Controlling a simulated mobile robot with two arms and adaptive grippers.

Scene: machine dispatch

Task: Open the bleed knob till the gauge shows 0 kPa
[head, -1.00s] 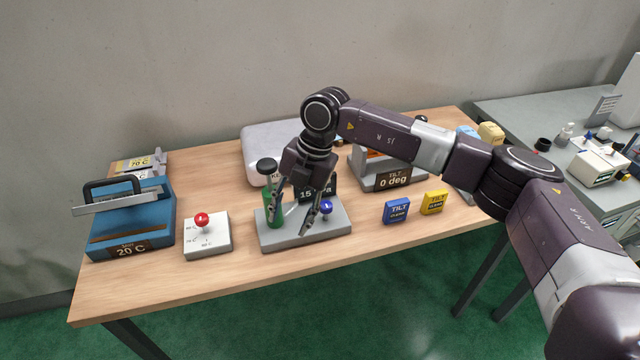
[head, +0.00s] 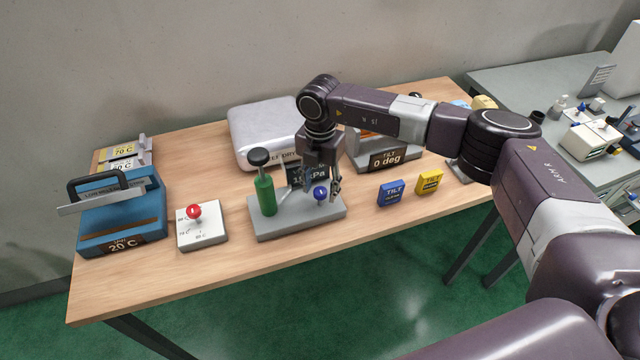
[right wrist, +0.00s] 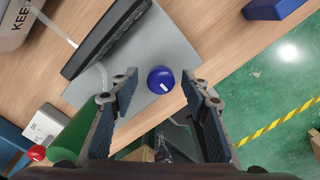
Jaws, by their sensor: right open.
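The blue bleed knob (head: 320,193) sits on the right part of a grey pump base (head: 290,228). The dark gauge display (head: 296,174) stands behind it and is partly hidden by my gripper; its reading ends in kPa, and the number is not fully legible. A green pump cylinder (head: 265,194) with a black top stands at the left of the base. My right gripper (head: 323,197) is open above the base, close to the knob. In the right wrist view the knob (right wrist: 161,80) lies ahead between the two open fingertips. My left gripper is not in view.
Left of the base are a white box with a red knob (head: 194,212) and a blue machine (head: 125,214) reading 20 C. A blue TILT block (head: 391,194) and a yellow one (head: 429,182) lie to the right. The front table strip is clear.

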